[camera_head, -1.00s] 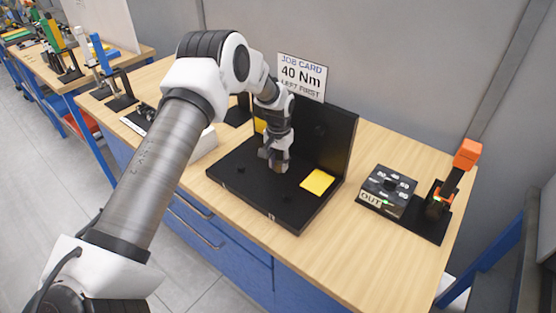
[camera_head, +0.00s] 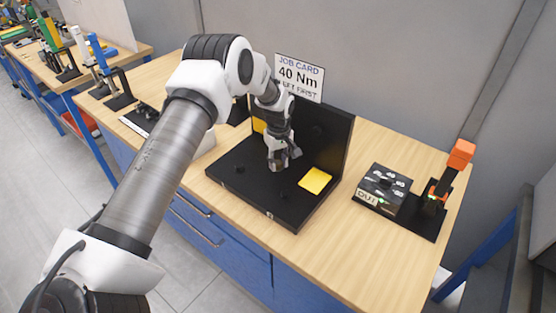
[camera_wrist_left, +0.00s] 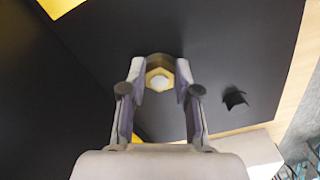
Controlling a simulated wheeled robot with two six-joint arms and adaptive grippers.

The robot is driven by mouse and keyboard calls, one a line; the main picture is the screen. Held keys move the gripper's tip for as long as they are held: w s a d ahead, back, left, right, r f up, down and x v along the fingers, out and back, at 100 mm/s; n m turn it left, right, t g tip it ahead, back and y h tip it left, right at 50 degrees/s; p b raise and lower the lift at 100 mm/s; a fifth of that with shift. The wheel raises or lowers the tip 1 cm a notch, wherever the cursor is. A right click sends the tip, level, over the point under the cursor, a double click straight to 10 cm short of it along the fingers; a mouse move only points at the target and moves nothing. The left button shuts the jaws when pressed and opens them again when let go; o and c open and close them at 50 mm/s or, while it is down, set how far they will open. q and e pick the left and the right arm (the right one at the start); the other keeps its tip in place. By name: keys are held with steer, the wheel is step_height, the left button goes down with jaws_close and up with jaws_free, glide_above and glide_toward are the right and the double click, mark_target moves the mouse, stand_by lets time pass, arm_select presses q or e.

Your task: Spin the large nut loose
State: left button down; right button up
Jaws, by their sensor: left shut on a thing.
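The large nut (camera_wrist_left: 160,71) shows in the left wrist view as a brass-coloured hexagon around a pale round centre, between the fingertips of my left gripper (camera_wrist_left: 160,88). The gripper is shut on it. In the head view my left gripper (camera_head: 281,162) points down at the black fixture (camera_head: 246,193), and its fingers hide the nut. My right gripper is in neither view.
A yellow square (camera_head: 315,180) lies on the fixture, and a small black peg (camera_wrist_left: 234,98) stands near the nut. A job card (camera_head: 298,78) reads 40 Nm. A dial box (camera_head: 384,187) and an orange-topped tool (camera_head: 458,160) stand right.

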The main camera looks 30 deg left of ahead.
mark_target(279, 163)
arm_select(q)
steer(key=n, duration=0.4)
steer(key=shift+d+f+n+p, duration=0.1)
steer(key=shift+f+n+p, duration=0.1)
steer(key=shift+n+p, duration=0.15)
stand_by(0.4)
steer(key=c, duration=0.8)
jaws_free()
steer(key=shift+c, duration=0.2)
steer(key=shift+w, duration=0.1)
step_height(279, 163, up, 12)
steer(key=shift+w, duration=0.1)
